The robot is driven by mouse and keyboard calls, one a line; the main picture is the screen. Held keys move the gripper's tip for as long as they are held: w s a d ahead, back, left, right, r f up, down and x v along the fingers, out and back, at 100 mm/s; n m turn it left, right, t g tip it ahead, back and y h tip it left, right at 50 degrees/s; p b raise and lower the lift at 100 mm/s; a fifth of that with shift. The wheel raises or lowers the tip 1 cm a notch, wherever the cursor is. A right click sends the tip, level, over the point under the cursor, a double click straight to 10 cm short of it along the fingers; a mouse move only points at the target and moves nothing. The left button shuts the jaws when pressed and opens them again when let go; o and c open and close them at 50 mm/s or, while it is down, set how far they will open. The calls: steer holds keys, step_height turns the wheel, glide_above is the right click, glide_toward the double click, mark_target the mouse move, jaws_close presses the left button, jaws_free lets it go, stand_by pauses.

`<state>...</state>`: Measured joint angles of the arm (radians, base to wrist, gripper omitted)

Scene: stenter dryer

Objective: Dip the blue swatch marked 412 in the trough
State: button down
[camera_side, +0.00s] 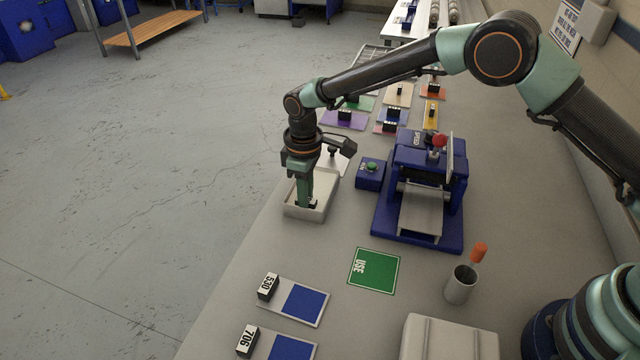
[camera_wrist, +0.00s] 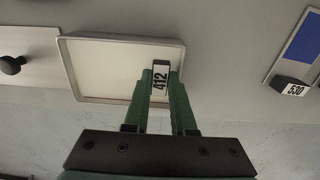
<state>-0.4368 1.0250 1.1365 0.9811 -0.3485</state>
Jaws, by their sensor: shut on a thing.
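My gripper (camera_side: 306,203) points down into the shallow pale trough (camera_side: 303,214) at the bench's left edge. In the wrist view my gripper (camera_wrist: 160,84) is shut on the small block marked 412 (camera_wrist: 160,78), at the right side of the trough (camera_wrist: 100,68). The fingertips overlap the trough's right rim in that view. The blue cloth of the 412 swatch is not visible in either view. I cannot tell whether the swatch touches the trough's floor or any liquid.
A blue roller machine (camera_side: 418,190) and a blue button box (camera_side: 370,174) stand right of the trough. A green USE card (camera_side: 374,271), swatches 530 (camera_side: 303,301) and 706 (camera_side: 291,348), and a cup (camera_side: 460,285) lie nearer. Several swatches lie behind. A knobbed plate (camera_wrist: 30,50) adjoins the trough.

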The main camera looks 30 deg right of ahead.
steer(key=shift+w+a+r, duration=0.1)
steer(key=shift+a+r, duration=0.1)
steer(key=shift+r, duration=0.1)
steer(key=shift+d+r, duration=0.15)
steer(key=shift+r, duration=2.1)
steer(key=shift+r, duration=0.1)
steer(key=shift+r, duration=1.4)
steer(key=shift+d, duration=0.1)
